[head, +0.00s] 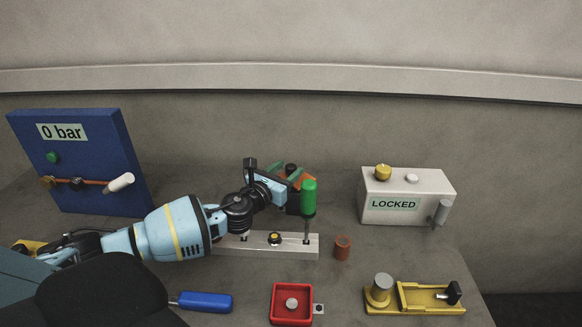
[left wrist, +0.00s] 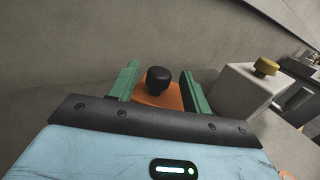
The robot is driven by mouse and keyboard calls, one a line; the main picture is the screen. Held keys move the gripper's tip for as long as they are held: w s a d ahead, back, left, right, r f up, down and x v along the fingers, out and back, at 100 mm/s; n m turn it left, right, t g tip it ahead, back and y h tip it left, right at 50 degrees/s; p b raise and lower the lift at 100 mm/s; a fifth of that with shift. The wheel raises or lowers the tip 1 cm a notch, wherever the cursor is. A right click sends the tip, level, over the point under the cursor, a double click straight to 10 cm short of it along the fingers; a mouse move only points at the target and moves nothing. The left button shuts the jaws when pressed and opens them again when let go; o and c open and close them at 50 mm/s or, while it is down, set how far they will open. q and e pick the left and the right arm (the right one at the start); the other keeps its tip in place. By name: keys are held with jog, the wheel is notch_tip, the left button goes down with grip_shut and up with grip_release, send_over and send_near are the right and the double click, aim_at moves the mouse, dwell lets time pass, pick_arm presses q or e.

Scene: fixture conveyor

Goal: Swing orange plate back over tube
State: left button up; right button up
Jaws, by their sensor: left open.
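The orange plate (head: 308,182) is partly hidden behind my left gripper, above the back of a pale base block (head: 300,246). In the left wrist view the orange plate (left wrist: 158,96) lies between the gripper's green fingers, with a black knob (left wrist: 158,78) standing on it. My left gripper (head: 290,172) is open, its fingers on both sides of the knob; it also shows in the left wrist view (left wrist: 158,75). I cannot tell whether the fingers touch the knob. No tube is clearly visible under the plate. My right gripper is not in view.
A blue "0 bar" panel (head: 95,140) and white "LOCKED" box (head: 385,187) stand at the sides.

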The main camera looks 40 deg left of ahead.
pick_arm(q)
jog(key=shift+w, duration=1.25)
grip_shut()
